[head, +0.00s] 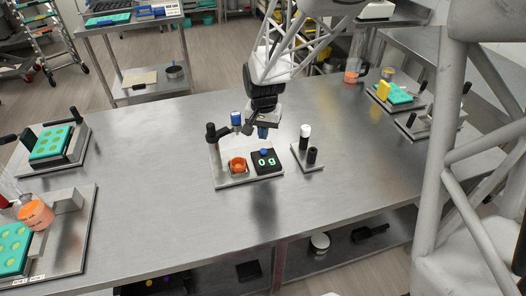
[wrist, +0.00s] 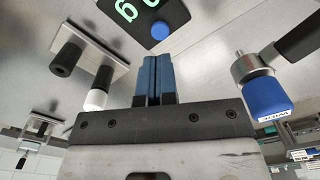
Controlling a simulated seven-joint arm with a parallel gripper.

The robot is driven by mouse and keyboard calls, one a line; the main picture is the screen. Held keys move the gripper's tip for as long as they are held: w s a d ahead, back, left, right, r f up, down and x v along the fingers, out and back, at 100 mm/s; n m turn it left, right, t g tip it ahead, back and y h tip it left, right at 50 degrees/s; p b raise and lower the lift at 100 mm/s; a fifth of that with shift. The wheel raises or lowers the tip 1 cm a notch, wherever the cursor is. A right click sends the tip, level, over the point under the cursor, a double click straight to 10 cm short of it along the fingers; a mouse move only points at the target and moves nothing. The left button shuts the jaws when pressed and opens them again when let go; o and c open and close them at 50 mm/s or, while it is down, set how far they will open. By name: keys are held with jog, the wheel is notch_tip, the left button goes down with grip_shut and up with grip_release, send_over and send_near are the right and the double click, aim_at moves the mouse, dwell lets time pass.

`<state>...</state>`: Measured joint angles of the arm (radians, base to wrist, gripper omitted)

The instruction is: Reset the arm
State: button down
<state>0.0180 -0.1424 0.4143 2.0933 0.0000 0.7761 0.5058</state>
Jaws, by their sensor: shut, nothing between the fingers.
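My gripper (head: 262,133) is above the steel table, just behind the scale. In the wrist view its two blue fingers (wrist: 154,78) are together, with nothing between them. The black scale (head: 267,162) shows green digits and has a blue knob on it. It stands on a metal plate (head: 236,184) beside an orange cup (head: 238,165). Above the cup is a depositor with a blue cap (head: 237,118) and a black handle; the blue cap also shows at the right of the wrist view (wrist: 266,97). My gripper is apart from all of these.
A small plate with a white-topped post (head: 305,131) and a black post (head: 312,155) stands right of the scale. Green mould trays stand at the left (head: 51,142) and far right (head: 398,94). A beaker of orange liquid (head: 36,214) is at the left. The table's middle front is clear.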

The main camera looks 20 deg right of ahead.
jog(key=s+r+n+t, duration=0.1)
jog(key=s+r+n, duration=0.1)
jog(key=s+r, duration=0.3)
jog(key=s+r+n, duration=0.2)
jog(key=s+r, duration=0.3)
jog(key=s, duration=0.7)
jog(key=s+r+n+t, duration=0.1)
jog(key=s+r, duration=0.4)
jog(key=s, duration=0.4)
jog(key=shift+s+a+r+n+t, duration=0.3)
jog(key=shift+s+n, duration=0.05)
jog(key=shift+n, duration=0.05)
